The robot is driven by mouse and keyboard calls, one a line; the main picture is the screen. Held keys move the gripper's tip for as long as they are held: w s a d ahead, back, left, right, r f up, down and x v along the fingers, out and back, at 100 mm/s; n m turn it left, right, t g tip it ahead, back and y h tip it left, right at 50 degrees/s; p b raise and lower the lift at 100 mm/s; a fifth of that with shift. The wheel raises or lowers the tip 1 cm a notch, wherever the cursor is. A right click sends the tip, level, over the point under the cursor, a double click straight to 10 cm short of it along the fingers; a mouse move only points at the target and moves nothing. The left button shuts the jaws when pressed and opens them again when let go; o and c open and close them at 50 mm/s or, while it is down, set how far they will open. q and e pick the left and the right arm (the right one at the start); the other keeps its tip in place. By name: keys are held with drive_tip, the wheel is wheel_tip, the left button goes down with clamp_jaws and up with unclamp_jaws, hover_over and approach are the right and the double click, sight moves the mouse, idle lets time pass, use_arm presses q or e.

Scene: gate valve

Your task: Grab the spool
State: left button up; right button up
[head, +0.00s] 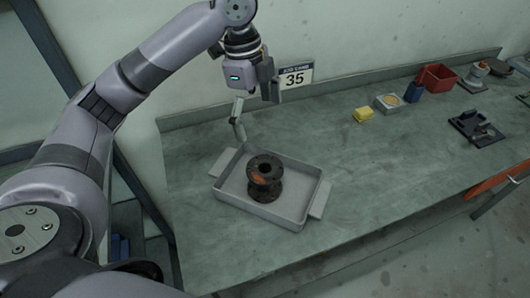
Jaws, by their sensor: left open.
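The spool (264,178) is dark with wide flanges and a rusty orange patch on its middle. It stands upright in a grey tray (306,205) with side handles, on the workbench near its front left. My left gripper (256,112) is above and behind the tray, near the wall, open and empty. One finger hangs down toward the bench and the other is partly in front of the sign. It is clear of the spool. My right gripper does not show.
The bench right of the tray is clear.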

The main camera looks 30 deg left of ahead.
use_arm(q)
drive_tip(key=p, duration=0.1)
hover_over(264, 168)
drive_tip(key=f, duration=0.7)
drive_tip(key=shift+s+a+f, duration=0.2)
drive_tip(key=shift+a+f, duration=0.05)
drive_tip(key=shift+f, duration=0.05)
drive_tip(key=f, duration=0.4)
drive_tip(key=shift+w+d+p, duration=0.2)
drive_tip(key=shift+p, duration=0.15)
wheel_tip(264, 168, down, 4)
drive_tip(key=shift+p, duration=0.75)
drive_tip(key=shift+d+f, duration=0.15)
drive_tip(key=shift+f, duration=0.4)
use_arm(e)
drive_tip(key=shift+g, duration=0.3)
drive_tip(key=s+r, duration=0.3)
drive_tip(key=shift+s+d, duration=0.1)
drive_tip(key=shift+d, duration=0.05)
use_arm(q)
drive_tip(key=shift+c, duration=0.6)
